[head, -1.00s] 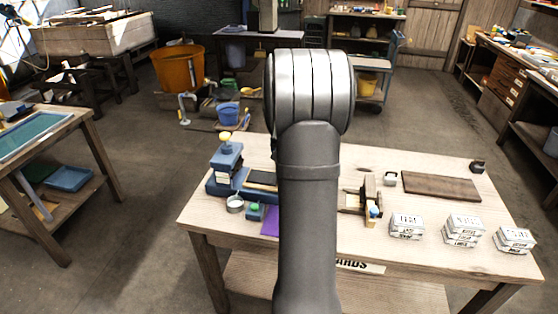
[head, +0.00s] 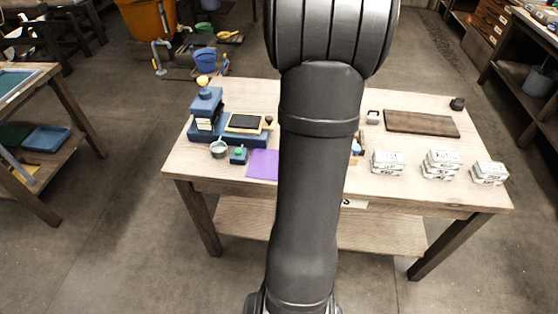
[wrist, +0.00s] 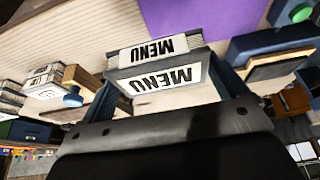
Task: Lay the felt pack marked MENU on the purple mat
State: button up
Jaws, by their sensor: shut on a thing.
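My gripper (wrist: 160,85) is shut on the felt pack marked MENU (wrist: 155,62) in the wrist view. The pack's white labels read upside down there, and it is clear of the mat in the picture. The purple mat (wrist: 205,18) shows beyond the pack at the top of the wrist view. In the head view the purple mat (head: 262,164) lies at the front left of the table, partly hidden by my arm. The gripper and the pack are hidden behind my arm in the head view.
A blue press (head: 207,110), a metal cup (head: 219,149) and a small green-topped blue block (head: 239,155) stand left of the mat. White labelled packs (head: 387,162) stand in stacks at the right front. A dark board (head: 421,122) lies behind them.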

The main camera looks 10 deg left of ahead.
jog(key=w+a+f, duration=0.1)
jog(key=a+f, duration=0.1)
jog(key=a, duration=0.1)
jog(key=w+a+f, duration=0.1)
jog(key=a, duration=0.1)
jog(key=w+a+f, duration=0.1)
jog(key=a+f, duration=0.1)
jog(key=a, duration=0.1)
jog(key=shift+w+a+f, duration=0.15)
jog(key=shift+a+f, duration=0.15)
jog(key=shift+a, duration=0.05)
jog(key=shift+f, duration=2)
jog(key=shift+f, duration=0.15)
jog(key=o, duration=0.8)
jog(key=shift+c, duration=0.2)
jog(key=v, duration=1.2)
jog(key=shift+w, duration=0.1)
